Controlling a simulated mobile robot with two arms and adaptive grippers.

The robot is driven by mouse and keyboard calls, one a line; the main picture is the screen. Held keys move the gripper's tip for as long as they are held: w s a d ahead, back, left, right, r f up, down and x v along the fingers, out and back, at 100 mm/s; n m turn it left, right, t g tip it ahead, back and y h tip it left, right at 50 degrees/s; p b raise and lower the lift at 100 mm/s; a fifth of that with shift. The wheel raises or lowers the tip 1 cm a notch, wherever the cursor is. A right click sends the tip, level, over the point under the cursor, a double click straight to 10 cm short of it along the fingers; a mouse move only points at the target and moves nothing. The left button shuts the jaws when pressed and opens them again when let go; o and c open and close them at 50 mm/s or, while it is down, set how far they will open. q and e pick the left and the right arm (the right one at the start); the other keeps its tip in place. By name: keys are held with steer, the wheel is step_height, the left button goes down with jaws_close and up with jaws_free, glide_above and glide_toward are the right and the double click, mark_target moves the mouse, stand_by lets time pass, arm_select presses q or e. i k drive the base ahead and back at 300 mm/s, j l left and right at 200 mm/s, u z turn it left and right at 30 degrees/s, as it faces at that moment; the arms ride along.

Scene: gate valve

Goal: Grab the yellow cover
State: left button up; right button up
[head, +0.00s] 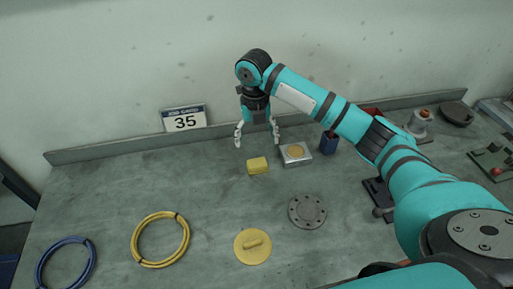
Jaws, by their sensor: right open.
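A round yellow cover (253,257) with a raised bar handle lies flat near the front middle of the bench. My right gripper (257,136) points down near the back of the bench, well behind the cover and apart from it. Its two pale fingers are spread, with nothing between them. A small yellow block (258,166) sits just in front of the gripper, apart from the fingers as far as I can tell. My left gripper is not in view.
A silver box with a tan round top (296,154) and a blue block (329,143) stand right of the gripper. A grey flange (307,222) lies right of the cover. A yellow hose coil (137,248) and a blue one (39,270) lie left. The bench between gripper and cover is mostly clear.

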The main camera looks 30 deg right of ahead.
mark_target(252, 246)
steer(key=z, duration=0.75)
